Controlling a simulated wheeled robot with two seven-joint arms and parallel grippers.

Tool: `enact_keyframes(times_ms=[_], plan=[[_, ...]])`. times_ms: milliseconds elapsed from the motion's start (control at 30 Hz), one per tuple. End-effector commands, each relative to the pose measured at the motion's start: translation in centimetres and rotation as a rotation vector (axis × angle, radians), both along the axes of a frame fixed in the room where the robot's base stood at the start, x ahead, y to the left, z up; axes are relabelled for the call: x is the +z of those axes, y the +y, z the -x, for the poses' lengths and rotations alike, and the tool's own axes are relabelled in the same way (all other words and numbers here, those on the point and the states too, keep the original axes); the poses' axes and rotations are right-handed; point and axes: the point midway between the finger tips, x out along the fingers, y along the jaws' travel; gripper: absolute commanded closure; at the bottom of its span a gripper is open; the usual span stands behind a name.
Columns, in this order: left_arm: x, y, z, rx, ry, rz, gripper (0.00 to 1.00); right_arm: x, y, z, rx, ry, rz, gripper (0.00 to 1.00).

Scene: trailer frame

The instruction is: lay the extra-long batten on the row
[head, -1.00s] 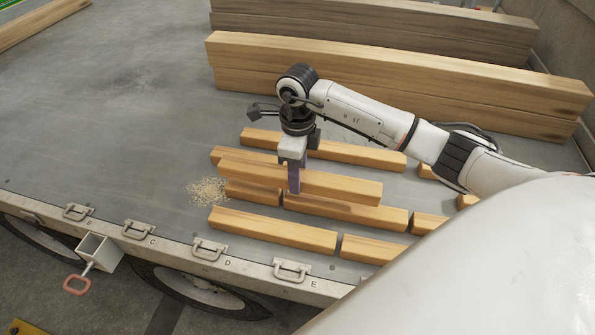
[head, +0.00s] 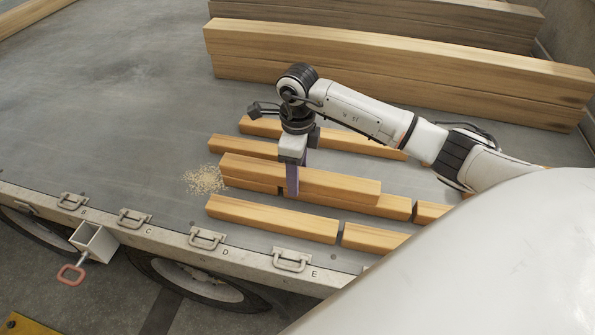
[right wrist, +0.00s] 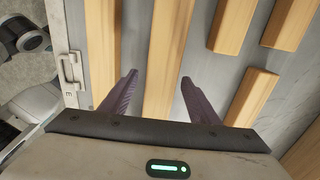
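The extra-long batten (head: 338,184) lies level across the middle row on the deck, on top of a short batten (head: 250,184) and a longer one (head: 396,208) set end to end. I see no clear gap under it. My right gripper (head: 292,188) points straight down over its left half, one finger in front of its near face. In the right wrist view the fingers (right wrist: 160,82) stand apart on either side of the batten (right wrist: 172,45), with a narrow strip of deck showing beside the left finger. My left gripper is not in view.
A near row of battens (head: 270,218) and two rows behind (head: 240,146) run parallel to it. Large stacked timbers (head: 380,68) lie farther back. Sawdust (head: 205,180) lies left of the rows. The deck's left side is clear; handles (head: 207,238) line its near edge.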

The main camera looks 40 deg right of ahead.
Motion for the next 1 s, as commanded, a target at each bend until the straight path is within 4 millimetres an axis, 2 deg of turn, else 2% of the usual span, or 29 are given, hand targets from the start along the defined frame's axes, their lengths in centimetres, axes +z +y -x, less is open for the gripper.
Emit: enact_keyframes(times_ms=[267,367,467,800,1000], plan=[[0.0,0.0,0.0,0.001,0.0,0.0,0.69,-0.1,0.0,0.1,0.0,0.002,0.001,0.43],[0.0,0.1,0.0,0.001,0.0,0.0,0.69,0.6,0.0,0.0,0.0,0.0,0.001,0.43],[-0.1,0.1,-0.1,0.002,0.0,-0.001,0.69,2.0,0.0,-0.1,0.0,-0.002,0.001,0.43],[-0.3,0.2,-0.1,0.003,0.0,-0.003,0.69,8.5,0.0,-0.1,0.0,-0.003,0.001,0.43],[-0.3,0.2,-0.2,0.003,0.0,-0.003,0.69,10.2,0.0,0.0,0.0,-0.001,0.001,0.43]])
